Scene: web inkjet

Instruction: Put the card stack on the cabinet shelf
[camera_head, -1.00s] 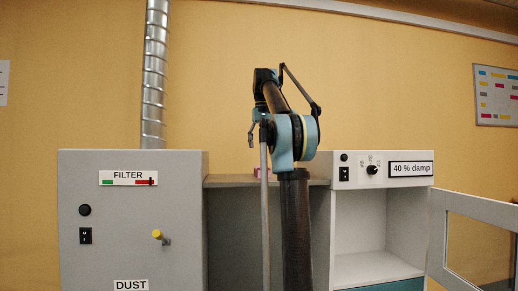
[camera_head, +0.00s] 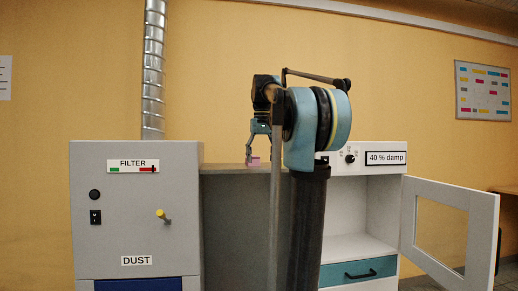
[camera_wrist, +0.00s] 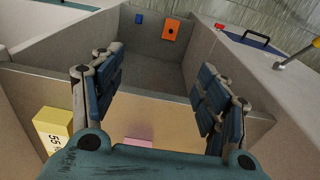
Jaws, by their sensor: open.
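A small pink block, which looks like the card stack (camera_head: 254,161), sits on the counter between the two cabinets in the head view. In the wrist view a pink patch (camera_wrist: 138,142) shows at the bottom, partly hidden by my gripper's body. My gripper (camera_head: 258,150) points down close to the pink block; its fingers are spread apart and empty in the wrist view (camera_wrist: 163,65). Whether they touch the block cannot be told. The cabinet shelf (camera_head: 352,247) is at the right, inside an open white cabinet, partly hidden by my arm.
The cabinet door (camera_head: 452,225) stands open to the right. A grey filter cabinet (camera_head: 135,210) stands left of the counter (camera_head: 225,169). In the wrist view a yellow box (camera_wrist: 52,132) sits at lower left, and an orange plate (camera_wrist: 171,29) is on the far wall.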

